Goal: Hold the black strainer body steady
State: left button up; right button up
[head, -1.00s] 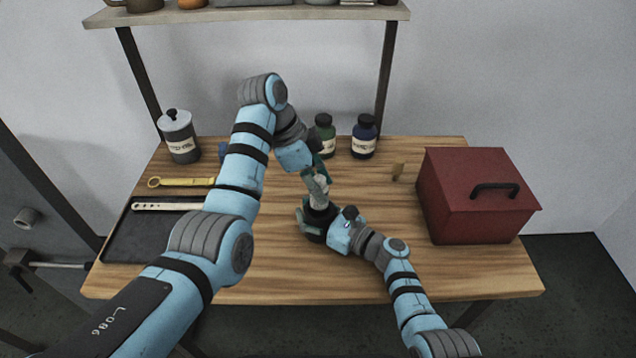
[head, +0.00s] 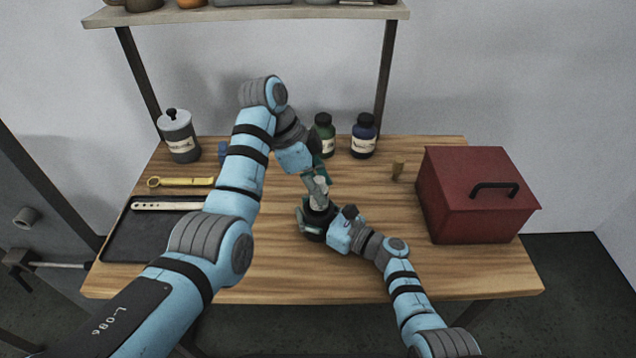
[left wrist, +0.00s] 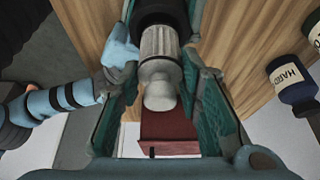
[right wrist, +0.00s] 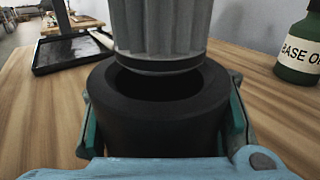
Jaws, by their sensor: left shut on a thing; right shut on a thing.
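The black strainer body (head: 312,237) stands upright on the wooden bench, its open round mouth facing up in the right wrist view (right wrist: 150,125). My right gripper (head: 320,222) is shut on it, with one finger on each side. My left gripper (head: 318,188) is shut on a grey ribbed piece with a rounded knob, seen in the left wrist view (left wrist: 160,50). In the right wrist view the ribbed piece (right wrist: 160,30) is over the far part of the body's mouth. Whether its lower rim touches the body is not clear.
A red toolbox (head: 475,215) stands at right. A green bottle (head: 323,138) and a blue bottle (head: 364,138) stand at the back. A dark tray (head: 150,240), a yellow wrench (head: 185,182) and a labelled canister (head: 180,140) are at left. The front bench strip is clear.

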pick_arm(q)
jog(key=shift+f, duration=1.8)
jog(key=o, duration=1.1)
notch_tip(320, 180, up, 10)
jog(key=shift+r, duration=0.1)
pick_arm(e)
jog(key=o, duration=1.8)
jog(key=shift+c, duration=0.2)
